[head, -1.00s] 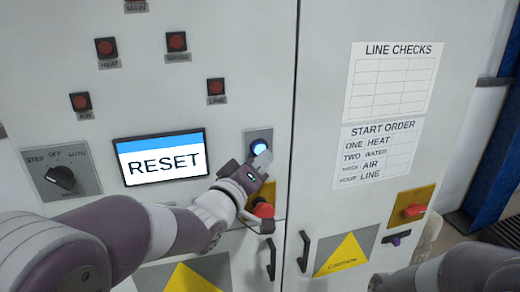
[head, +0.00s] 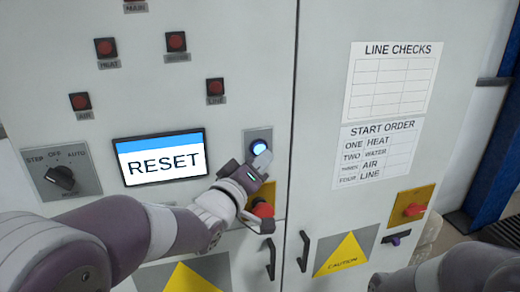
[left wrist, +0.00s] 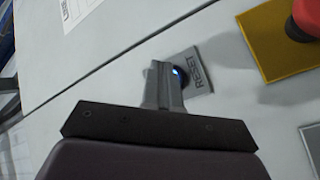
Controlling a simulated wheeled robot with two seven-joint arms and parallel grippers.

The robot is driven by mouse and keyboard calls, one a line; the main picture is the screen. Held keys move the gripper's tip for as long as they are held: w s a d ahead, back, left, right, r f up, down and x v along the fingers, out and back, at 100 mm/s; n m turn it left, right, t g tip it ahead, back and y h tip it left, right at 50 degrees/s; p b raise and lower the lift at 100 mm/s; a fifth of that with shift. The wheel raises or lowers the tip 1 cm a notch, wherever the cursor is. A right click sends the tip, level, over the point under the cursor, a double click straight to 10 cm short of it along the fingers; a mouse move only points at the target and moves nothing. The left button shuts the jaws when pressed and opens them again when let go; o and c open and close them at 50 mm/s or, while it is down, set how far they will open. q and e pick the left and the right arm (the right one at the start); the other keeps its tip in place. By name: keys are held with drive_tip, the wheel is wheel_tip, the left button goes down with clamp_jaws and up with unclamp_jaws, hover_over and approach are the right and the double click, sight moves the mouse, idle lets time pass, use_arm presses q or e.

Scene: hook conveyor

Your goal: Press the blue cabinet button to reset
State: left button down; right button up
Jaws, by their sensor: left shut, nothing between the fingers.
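The blue button (head: 259,147) is lit on a grey plate on the cabinet door, right of the screen (head: 160,157) that reads RESET. My left gripper (head: 262,160) is shut and empty, with its fingertips at the button's lower edge in the head view. In the left wrist view the shut fingers (left wrist: 162,85) cover most of the button, and a small blue-lit part (left wrist: 177,73) shows beside them, next to the RESET label (left wrist: 197,75). I cannot tell whether the fingertips touch the button. My right gripper is not clearly seen; part of my right arm shows at lower right.
A red knob on a yellow plate (head: 291,197) sits just below my left gripper, partly hidden by it. A selector switch (head: 61,178) is at the left. Door handles (head: 304,251) stand out below. Another red switch (head: 414,210) is on the right door.

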use_arm(q)
drive_tip(key=shift+w, duration=0.2)
idle(0.5)
drive_tip(key=shift+w+a, duration=0.15)
drive_tip(key=shift+w, duration=0.1)
drive_tip(key=shift+w+a, duration=0.1)
drive_tip(key=shift+w, duration=0.25)
idle(0.8)
drive_tip(key=shift+s+d+b, duration=0.2)
drive_tip(key=shift+s+b, duration=0.3)
drive_tip(key=shift+s, duration=0.3)
